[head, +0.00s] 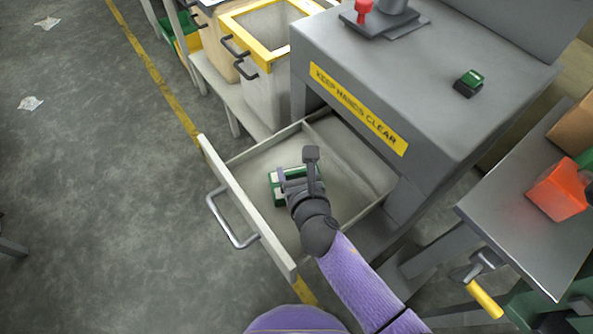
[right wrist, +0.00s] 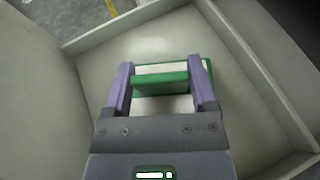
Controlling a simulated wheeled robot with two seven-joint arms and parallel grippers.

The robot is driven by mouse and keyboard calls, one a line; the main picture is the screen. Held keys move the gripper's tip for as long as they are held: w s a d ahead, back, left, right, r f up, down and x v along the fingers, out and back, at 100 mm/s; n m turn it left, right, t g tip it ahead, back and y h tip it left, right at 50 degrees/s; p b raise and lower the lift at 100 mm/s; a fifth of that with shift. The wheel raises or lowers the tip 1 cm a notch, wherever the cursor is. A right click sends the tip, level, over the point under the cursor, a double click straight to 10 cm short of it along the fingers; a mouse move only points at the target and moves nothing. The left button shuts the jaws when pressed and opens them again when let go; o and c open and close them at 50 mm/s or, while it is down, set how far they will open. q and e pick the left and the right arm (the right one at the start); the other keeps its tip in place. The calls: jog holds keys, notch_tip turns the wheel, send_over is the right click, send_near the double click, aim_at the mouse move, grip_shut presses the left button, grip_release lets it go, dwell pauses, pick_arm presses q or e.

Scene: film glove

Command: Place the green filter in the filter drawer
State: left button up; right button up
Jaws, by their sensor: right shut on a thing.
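The green filter, a green-framed block with a pale face, shows in the head view (head: 277,190) inside the open drawer's outline. In the right wrist view the filter (right wrist: 172,78) sits between the two purple fingers. My right gripper (head: 297,178) is shut on it, over the drawer floor; I cannot tell whether the filter touches the floor. The filter drawer (head: 246,212) is pulled out from the grey machine, with a metal handle on its front. Its pale floor and walls also show in the right wrist view (right wrist: 110,40). My left gripper is not in view.
The grey machine (head: 440,75) with a yellow warning label stands behind the drawer. A small green and black block (head: 468,83) lies on its top. A metal table (head: 510,225) with an orange object (head: 558,190) is at right. Yellow-rimmed bin (head: 262,52) stands behind left. Floor at left is mostly clear.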

jog(key=o, duration=0.9)
jog(key=shift+f, duration=0.2)
jog(key=shift+o, duration=1.4)
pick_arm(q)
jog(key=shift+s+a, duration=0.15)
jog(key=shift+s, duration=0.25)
pick_arm(e)
jog(key=shift+o, duration=0.4)
jog(key=shift+r, duration=0.1)
jog(key=shift+s+r+p, duration=0.15)
jog(key=shift+r+p, duration=0.2)
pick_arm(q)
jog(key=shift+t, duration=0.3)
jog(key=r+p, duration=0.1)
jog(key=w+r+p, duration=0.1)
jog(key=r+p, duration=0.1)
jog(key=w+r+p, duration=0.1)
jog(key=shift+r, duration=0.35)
pick_arm(e)
jog(key=v, duration=1.1)
jog(key=shift+s+d, duration=0.2)
jog(key=shift+s, duration=0.15)
